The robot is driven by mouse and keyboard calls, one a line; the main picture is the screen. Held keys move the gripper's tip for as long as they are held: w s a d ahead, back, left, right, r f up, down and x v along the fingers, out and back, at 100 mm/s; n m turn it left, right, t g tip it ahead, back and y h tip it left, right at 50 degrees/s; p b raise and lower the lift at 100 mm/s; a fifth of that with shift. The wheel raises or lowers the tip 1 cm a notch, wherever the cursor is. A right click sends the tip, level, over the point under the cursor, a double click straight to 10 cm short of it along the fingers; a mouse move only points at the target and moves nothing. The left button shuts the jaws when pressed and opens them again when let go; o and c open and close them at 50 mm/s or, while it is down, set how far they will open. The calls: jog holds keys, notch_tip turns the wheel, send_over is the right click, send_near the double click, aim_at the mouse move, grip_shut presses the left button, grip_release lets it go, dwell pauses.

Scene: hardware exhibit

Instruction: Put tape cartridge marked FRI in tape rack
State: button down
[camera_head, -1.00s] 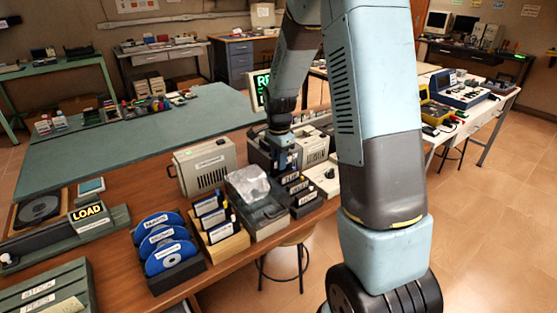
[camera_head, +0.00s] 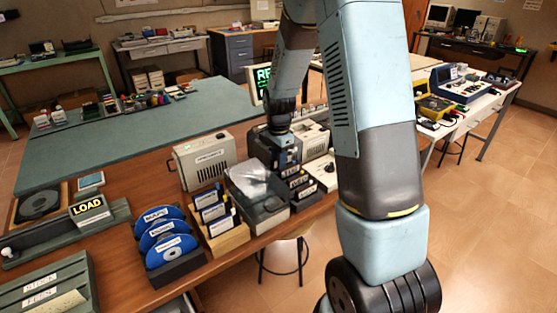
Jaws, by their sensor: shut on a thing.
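My gripper (camera_head: 287,163) is at the end of my lowered arm, over a small dark rack (camera_head: 302,194) on the wooden table. The rack holds dark tape cartridges (camera_head: 297,180) with white labels. My gripper is shut on what seems to be a tape cartridge at the rack's back end. The fingers and the held piece are small and partly hidden, so I cannot tell if it is seated or just above. The labels are too small to read, so I cannot pick out FRI.
Left of the rack are a grey box with a clear lid (camera_head: 258,190), a wooden holder (camera_head: 228,240) of disks, and a blue disc rack (camera_head: 165,240). A beige case (camera_head: 205,160) stands behind them. A pale device (camera_head: 322,172) is close on the right.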

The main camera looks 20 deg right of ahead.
jog(key=c, duration=0.9)
grip_release()
jog(key=shift+r, duration=0.15)
jog(key=shift+w+r, duration=0.1)
jog(key=shift+r, duration=3.8)
